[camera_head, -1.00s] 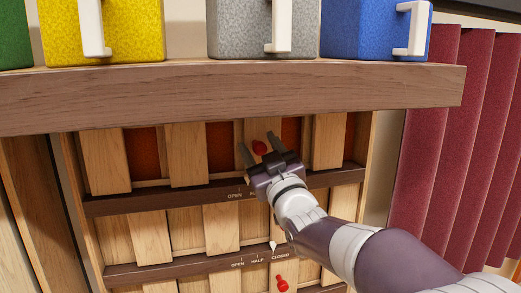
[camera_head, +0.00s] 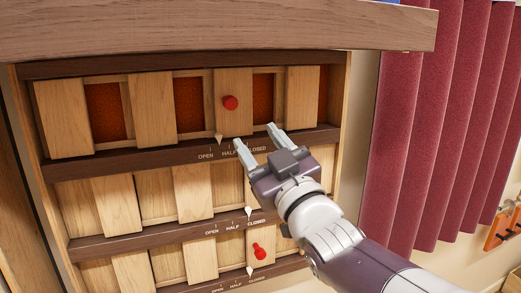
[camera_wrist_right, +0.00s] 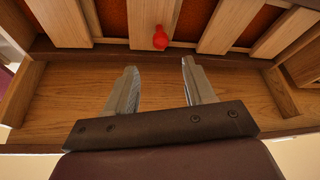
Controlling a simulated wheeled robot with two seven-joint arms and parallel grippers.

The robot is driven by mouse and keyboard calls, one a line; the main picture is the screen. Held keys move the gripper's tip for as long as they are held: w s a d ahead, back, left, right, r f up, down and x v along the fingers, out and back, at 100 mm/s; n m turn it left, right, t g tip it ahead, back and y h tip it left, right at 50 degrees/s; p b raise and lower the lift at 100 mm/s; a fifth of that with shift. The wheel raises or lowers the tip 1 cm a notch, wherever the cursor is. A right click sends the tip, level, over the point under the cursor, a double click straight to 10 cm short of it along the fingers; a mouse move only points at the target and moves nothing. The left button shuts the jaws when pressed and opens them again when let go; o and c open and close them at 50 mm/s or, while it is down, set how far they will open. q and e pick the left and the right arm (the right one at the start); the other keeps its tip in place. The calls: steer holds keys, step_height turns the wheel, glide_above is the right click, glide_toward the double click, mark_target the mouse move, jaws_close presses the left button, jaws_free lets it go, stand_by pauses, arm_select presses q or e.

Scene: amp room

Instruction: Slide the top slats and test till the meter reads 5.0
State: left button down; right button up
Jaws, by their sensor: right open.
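The top row of light wooden slats (camera_head: 153,110) has dark red-orange gaps between the slats. Its red knob (camera_head: 230,103) sticks out from one slat and also shows in the right wrist view (camera_wrist_right: 160,38). The top row's white pointer (camera_head: 219,138) sits between the OPEN and HALF marks. My right gripper (camera_head: 256,138) is open and empty, below and right of the knob. In the right wrist view, the open fingers (camera_wrist_right: 158,68) stand apart from the knob, which is ahead of them. My left gripper and the meter are not in view.
Lower slat rows have their pointers near CLOSED; one white pointer (camera_head: 249,211) marks the middle row. Another red knob (camera_head: 259,251) is lower down. A thick wooden shelf (camera_head: 200,30) overhangs the top row. A dark red curtain (camera_head: 430,120) hangs at right.

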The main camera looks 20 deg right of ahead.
steer(key=d+f+m+g+h, duration=0.2)
steer(key=f+g, duration=0.3)
steer(key=f, duration=0.6)
steer(key=d+f+m+g+h, duration=0.2)
steer(key=f+g, duration=0.2)
steer(key=f, duration=0.6)
steer(key=s+a+f+g, duration=0.1)
steer(key=s+f+g, duration=0.5)
steer(key=f, duration=0.5)
steer(key=s+a+f+m+g, duration=0.1)
steer(key=s+a+f+g, duration=0.1)
steer(key=s+f+g, duration=0.3)
steer(key=s+f, duration=0.3)
steer(key=f, duration=0.3)
steer(key=shift+s+f+m+g+y, duration=0.3)
steer(key=shift+f+g, duration=0.05)
steer(key=shift+g, duration=0.05)
